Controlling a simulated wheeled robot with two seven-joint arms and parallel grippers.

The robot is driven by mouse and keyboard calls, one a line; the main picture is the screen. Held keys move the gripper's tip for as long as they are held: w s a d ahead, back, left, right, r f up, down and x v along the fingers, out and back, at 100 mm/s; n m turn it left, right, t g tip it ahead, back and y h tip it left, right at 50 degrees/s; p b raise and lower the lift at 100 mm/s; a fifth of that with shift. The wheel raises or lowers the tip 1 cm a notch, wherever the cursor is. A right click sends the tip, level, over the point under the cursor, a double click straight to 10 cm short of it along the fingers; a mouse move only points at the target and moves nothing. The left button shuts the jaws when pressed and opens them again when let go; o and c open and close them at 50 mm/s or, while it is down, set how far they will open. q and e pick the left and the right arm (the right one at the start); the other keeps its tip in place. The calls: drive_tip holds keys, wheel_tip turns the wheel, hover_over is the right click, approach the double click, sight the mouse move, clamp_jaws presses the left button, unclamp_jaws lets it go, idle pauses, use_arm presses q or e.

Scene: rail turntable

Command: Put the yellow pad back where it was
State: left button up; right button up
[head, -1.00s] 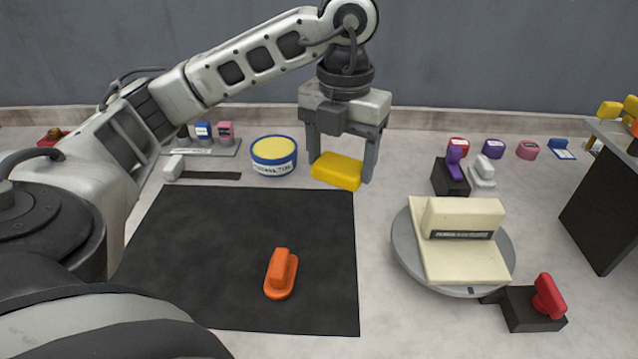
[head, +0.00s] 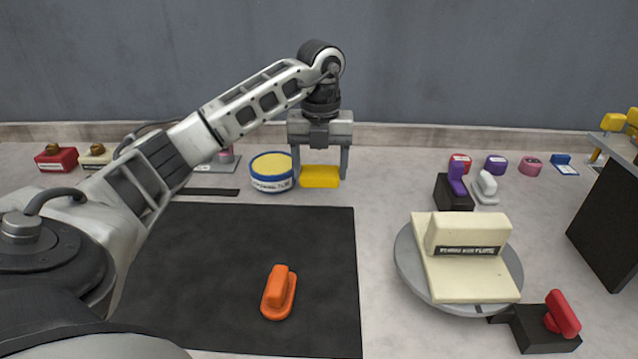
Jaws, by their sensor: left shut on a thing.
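The yellow pad (head: 320,177) is a small block between the fingers of my left gripper (head: 321,170). The gripper points down and is shut on the pad, just right of a round blue-and-white tub with a yellow top (head: 272,173). The pad is at or close to the table surface; I cannot tell whether it touches. My right gripper is not in view.
A black mat (head: 230,270) bears an orange handled piece (head: 279,292). A grey turntable (head: 407,268) at right carries a cream block (head: 468,250). A red-handled black block (head: 545,330) stands beside it. Purple and white handled pieces stand behind. Pale table is free between mat and turntable.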

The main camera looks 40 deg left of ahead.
sight(319, 182)
use_arm(q)
drive_tip(key=shift+w+a+f, duration=0.4)
drive_tip(key=shift+a+f, duration=0.1)
drive_tip(key=shift+f, duration=1.8)
drive_tip(key=shift+f, duration=0.2)
drive_tip(key=o, duration=0.9)
drive_tip(key=shift+r, duration=0.15)
wheel_tip(319, 182, up, 12)
drive_tip(key=shift+r+p, duration=0.1)
drive_tip(key=shift+p, duration=0.65)
